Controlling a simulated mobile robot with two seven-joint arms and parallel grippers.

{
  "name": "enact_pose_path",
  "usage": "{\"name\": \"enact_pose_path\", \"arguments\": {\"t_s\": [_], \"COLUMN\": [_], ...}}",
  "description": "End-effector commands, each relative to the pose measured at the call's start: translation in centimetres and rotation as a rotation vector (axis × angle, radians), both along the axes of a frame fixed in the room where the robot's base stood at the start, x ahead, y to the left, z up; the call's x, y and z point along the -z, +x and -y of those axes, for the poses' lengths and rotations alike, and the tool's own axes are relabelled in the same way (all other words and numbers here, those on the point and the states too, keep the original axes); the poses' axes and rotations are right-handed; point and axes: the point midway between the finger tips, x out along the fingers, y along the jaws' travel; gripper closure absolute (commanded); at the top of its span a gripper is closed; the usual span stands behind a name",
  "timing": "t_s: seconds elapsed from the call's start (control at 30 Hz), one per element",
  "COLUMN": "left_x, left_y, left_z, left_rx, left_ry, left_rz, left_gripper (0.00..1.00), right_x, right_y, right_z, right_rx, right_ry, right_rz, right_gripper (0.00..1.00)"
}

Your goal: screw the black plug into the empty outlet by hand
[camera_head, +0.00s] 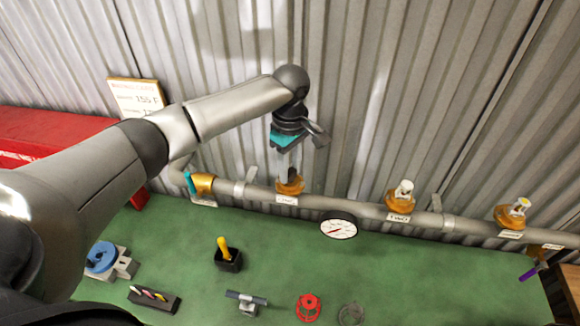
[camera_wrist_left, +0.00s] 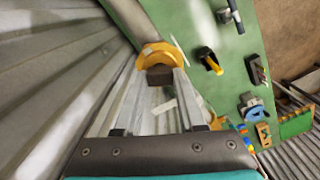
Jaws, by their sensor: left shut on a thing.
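My left gripper (camera_head: 289,170) reaches down to the leftmost brass outlet (camera_head: 289,187) on the grey pipe, above its white label. In the left wrist view the long fingers of the left gripper (camera_wrist_left: 161,85) are shut on the dark plug (camera_wrist_left: 160,74), which sits between their tips. The orange-brass outlet (camera_wrist_left: 160,52) shows right behind the plug. The plug is at the outlet's mouth; I cannot tell how deep it sits or whether its thread has caught. My right gripper is not in view.
The pipe (camera_head: 360,204) runs along a corrugated wall, with two more outlets, the middle (camera_head: 400,196) and the right (camera_head: 513,213), and a gauge (camera_head: 339,225). A green bench (camera_head: 400,270) below holds a black holder (camera_head: 228,260), a red ring (camera_head: 307,307) and a blue round part (camera_head: 101,257).

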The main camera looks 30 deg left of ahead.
Motion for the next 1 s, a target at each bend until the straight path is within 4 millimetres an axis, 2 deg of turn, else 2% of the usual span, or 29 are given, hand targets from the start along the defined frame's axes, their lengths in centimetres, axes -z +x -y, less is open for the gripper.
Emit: {"name": "enact_pose_path", "arguments": {"t_s": [0.5, 0.87, 1.0], "left_x": [-0.17, -0.22, -0.22], "left_y": [0.16, 0.20, 0.21], "left_z": [0.03, 0.02, 0.02], "left_rx": [0.464, 0.498, 0.575], "left_ry": [-0.001, -0.001, -0.001], "left_rz": [0.006, 0.007, 0.007], "left_gripper": [1.00, 1.00, 1.00], "right_x": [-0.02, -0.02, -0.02], "right_y": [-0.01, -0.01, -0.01], "right_z": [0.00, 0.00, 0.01], "right_rx": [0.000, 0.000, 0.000], "right_ry": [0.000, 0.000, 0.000], "right_rz": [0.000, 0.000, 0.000], "right_gripper": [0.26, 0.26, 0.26]}}
